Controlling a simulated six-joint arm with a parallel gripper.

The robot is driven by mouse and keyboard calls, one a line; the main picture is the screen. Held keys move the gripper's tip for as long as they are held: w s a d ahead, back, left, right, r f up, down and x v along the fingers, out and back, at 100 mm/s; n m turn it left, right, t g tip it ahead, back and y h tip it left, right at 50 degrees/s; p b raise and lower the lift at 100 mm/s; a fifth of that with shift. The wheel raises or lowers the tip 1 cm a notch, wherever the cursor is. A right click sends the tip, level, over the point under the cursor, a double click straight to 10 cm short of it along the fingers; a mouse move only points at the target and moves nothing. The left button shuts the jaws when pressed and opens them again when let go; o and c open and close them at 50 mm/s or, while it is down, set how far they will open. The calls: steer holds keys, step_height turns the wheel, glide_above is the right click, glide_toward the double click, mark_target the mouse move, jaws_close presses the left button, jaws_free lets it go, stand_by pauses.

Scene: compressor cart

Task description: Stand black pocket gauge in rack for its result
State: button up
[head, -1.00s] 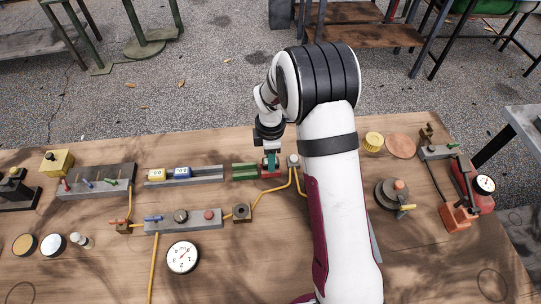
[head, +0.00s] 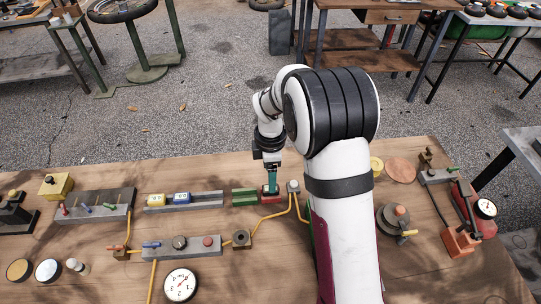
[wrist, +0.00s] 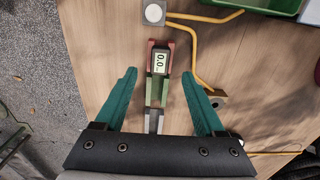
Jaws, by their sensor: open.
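The gauge (wrist: 161,62), with a lit display reading about 0.0, stands in the red section (wrist: 152,44) at one end of the rack in the wrist view; its dark body is hard to make out. The rack continues with a green section (head: 245,197) and a grey section (head: 205,206). My gripper (wrist: 160,74) is open, its teal fingers apart on either side of the gauge's line. In the head view, my gripper (head: 271,188) is low over the red section, where the fingers hide the gauge. I cannot tell whether either finger touches it.
Yellow (head: 157,199) and blue (head: 182,198) gauges stand in the grey section. A pale round post (head: 293,186) and a yellow hose (head: 271,215) are close right of the red section. A dial (head: 180,284) lies in front.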

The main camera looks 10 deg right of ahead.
step_height(320, 180, up, 10)
steer(key=shift+r, duration=0.15)
stand_by(0.3)
steer(key=s+d+r+m+y, duration=0.1)
steer(key=s+r+m, duration=0.2)
steer(key=s+m, duration=2)
steer(key=s, duration=0.6)
steer(key=shift+d+r+y, duration=0.15)
steer(key=shift+d+y, duration=0.05)
steer(key=shift+y, duration=0.2)
